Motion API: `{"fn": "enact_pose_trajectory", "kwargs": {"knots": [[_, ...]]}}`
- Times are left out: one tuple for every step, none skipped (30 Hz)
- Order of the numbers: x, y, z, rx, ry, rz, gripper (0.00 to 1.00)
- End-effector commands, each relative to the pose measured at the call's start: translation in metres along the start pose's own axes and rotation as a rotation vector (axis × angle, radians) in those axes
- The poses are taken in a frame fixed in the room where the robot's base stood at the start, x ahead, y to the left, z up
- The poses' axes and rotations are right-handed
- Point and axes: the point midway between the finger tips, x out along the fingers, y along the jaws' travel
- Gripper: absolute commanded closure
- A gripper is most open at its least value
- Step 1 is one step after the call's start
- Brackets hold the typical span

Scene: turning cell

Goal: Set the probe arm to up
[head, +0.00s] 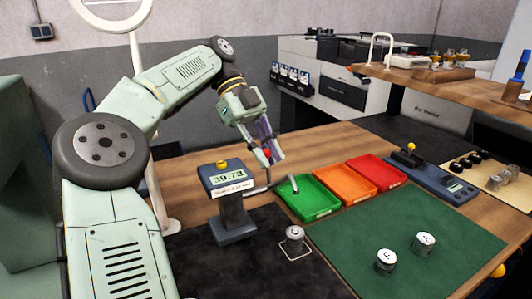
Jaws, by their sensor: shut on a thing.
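The measuring station (228,182) stands on the dark mat, with a display reading 39.73 and a yellow button on top. Its thin grey probe arm (259,188) comes out from the right side. A red knob (267,153) shows between the fingers of my gripper (268,158), which points down just right of the display. My gripper is shut on this red knob, which appears to belong to the probe arm. The fingers partly hide the knob and its join with the arm, so the arm's exact angle is hard to tell.
Green (316,206), orange (345,184) and red (376,172) trays stand right of the station; a grey pin lies at the green one. A metal cylinder (294,236) sits in front. Two labelled cylinders (386,260) stand on the green mat (340,240). A gauge device (435,178) lies behind.

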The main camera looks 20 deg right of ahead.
Motion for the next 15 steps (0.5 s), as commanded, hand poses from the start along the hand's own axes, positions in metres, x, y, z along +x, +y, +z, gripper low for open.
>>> {"fn": "enact_pose_trajectory", "kwargs": {"knots": [[-0.0002,-0.0004,-0.001,0.002,0.0,-0.001,1.0],[-0.0002,-0.0004,-0.001,0.002,0.001,-0.001,1.0],[-0.0002,-0.0004,-0.001,0.002,0.0,-0.001,1.0],[-0.0001,-0.0004,-0.001,0.002,0.001,0.0,1.0],[-0.0001,-0.0004,-0.001,0.002,0.001,0.0,1.0],[-0.0001,-0.0004,-0.001,0.002,0.001,0.0,0.83],[-0.0001,-0.0004,-0.001,0.002,0.001,0.0,0.81],[-0.0001,-0.0004,-0.001,0.002,0.0,0.0,0.79],[0.0,-0.0004,-0.0009,0.002,0.0,0.0,0.77],[0.0,-0.0003,-0.0009,0.002,0.0,0.0,0.75],[0.0,-0.0003,-0.0008,0.001,0.0,0.0,0.73],[0.0001,-0.0002,-0.0007,0.001,0.0,0.0,0.7],[0.0001,-0.0002,-0.0006,0.001,0.0,0.0,0.68],[0.0001,-0.0002,-0.0006,0.001,0.0,0.0,0.66],[0.0001,-0.0001,-0.0005,0.001,0.0,0.0,0.63]]}}
